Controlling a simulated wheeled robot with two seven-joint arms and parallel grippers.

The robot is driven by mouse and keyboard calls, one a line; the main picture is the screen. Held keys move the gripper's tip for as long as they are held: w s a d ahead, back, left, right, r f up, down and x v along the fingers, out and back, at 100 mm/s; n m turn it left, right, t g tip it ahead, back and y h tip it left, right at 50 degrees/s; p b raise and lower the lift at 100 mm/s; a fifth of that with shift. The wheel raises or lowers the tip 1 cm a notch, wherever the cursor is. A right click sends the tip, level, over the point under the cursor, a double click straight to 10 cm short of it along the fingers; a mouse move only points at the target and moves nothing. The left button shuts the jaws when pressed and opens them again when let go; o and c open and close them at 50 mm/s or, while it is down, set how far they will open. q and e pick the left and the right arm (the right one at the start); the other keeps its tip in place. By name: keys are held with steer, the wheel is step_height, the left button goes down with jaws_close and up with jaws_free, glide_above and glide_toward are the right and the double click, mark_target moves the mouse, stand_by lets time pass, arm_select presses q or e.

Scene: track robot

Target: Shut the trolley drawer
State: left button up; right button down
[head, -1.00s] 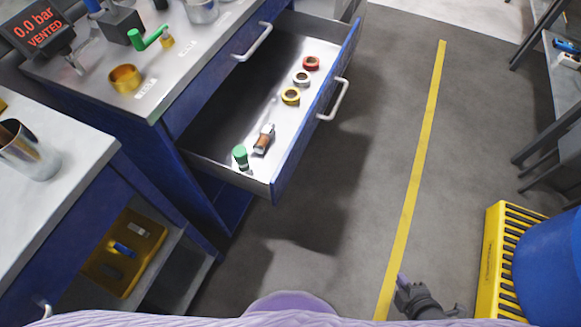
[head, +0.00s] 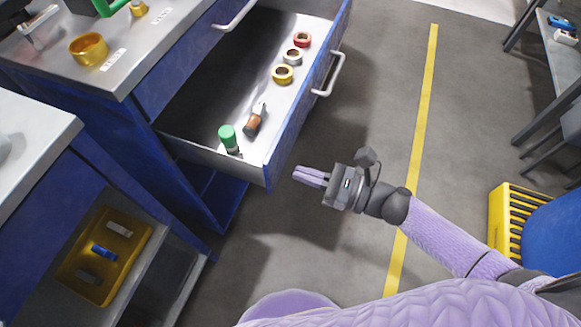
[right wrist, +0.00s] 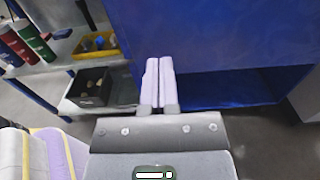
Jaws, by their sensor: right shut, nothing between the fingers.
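The trolley drawer (head: 187,147) stands pulled out from the blue trolley (head: 85,118), with a white bar handle (head: 329,75) on its blue front. Inside lie red, white and yellow tape rings, a brown-bodied item (head: 254,120) and a green-capped item (head: 229,138). My right gripper (head: 298,174) is shut and empty, just right of the drawer front's near corner and apart from it in the head view. In the right wrist view its lilac fingers (right wrist: 157,75) lie together before a blue panel (right wrist: 220,35). My left gripper is not in view.
A yellow bin (head: 105,258) with small parts sits on a lower shelf at left. A yellow slatted crate (head: 500,222) and a blue rounded object (head: 555,238) stand at right. The floor around the yellow line (head: 419,120) is clear.

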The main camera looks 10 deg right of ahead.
mark_target(278, 166)
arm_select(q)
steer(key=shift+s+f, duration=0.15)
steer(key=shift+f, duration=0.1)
arm_select(e)
steer(key=shift+x, duration=1.6)
